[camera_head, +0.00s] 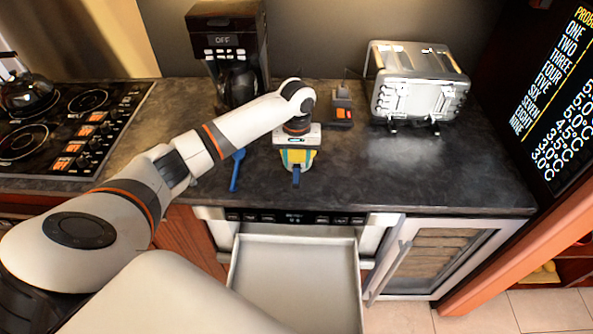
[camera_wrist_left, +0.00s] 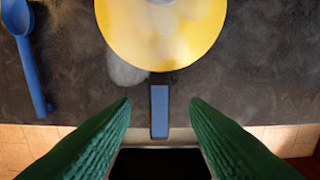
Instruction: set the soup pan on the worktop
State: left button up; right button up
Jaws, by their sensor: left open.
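The soup pan (camera_head: 298,167) sits on the dark worktop (camera_head: 400,185) near its front edge, mostly hidden under my left gripper in the head view. In the left wrist view the pan (camera_wrist_left: 160,30) is a round yellow vessel with pale contents. Its dark handle (camera_wrist_left: 160,110) with a blue face points toward the front edge. My left gripper (camera_head: 297,158) is above the pan. Its green fingers (camera_wrist_left: 160,108) are open, one on each side of the handle, with gaps to it. My right gripper is not in view.
A blue ladle-like utensil (camera_head: 236,170) lies left of the pan. A coffee maker (camera_head: 228,50), a small dark item with orange (camera_head: 341,103) and a toaster (camera_head: 417,85) stand behind. Below, the microwave drawer (camera_head: 295,280) is pulled out and empty. A glass-fronted door (camera_head: 430,258) is to its right.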

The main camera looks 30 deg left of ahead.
pick_arm(q)
notch_tip(320, 180, up, 7)
jog(key=b, duration=0.1)
jog(key=shift+f, duration=0.2)
dwell(0.5)
